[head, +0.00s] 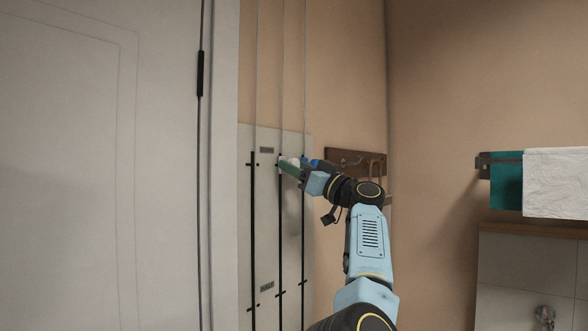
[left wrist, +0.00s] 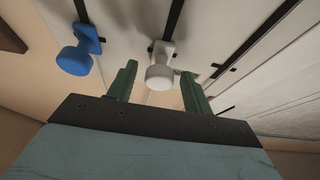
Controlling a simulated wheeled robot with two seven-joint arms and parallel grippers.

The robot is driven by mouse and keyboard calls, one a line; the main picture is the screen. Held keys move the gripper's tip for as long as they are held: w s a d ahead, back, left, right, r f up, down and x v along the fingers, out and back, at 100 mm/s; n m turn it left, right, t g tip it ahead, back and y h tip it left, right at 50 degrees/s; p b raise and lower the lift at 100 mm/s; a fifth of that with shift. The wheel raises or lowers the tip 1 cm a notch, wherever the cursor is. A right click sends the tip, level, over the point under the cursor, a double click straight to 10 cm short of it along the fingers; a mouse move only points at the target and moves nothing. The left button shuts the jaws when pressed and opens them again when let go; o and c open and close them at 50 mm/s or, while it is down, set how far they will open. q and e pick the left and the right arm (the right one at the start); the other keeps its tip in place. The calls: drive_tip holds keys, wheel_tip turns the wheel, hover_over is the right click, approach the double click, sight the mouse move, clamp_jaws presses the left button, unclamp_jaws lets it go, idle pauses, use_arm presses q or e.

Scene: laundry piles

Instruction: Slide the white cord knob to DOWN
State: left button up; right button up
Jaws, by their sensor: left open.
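The white cord knob (left wrist: 160,68) sits on a black slot of the wall panel. In the head view the white knob (head: 294,161) is near the slot's top, partly hidden by my gripper. My left gripper (left wrist: 159,74) is open, with one green finger on each side of the white knob; I cannot tell whether either finger touches it. In the head view my left gripper (head: 287,167) reaches the panel from the right. A blue knob (left wrist: 76,58) is beside it, outside the fingers. My right gripper is not in view.
The pale panel (head: 267,220) has several black vertical slots, thin cords above, and small label plates (head: 266,150) too small to read. A hook rail (head: 350,158) is close to the right of my gripper. A door (head: 100,180) stands left; towels (head: 555,182) hang far right.

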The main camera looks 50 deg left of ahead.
use_arm(q)
drive_tip(key=b+v, duration=0.2)
drive_tip(key=v, duration=1)
drive_tip(key=shift+b, duration=0.4)
drive_tip(key=shift+d, duration=0.1)
drive_tip(key=shift+f, duration=0.1)
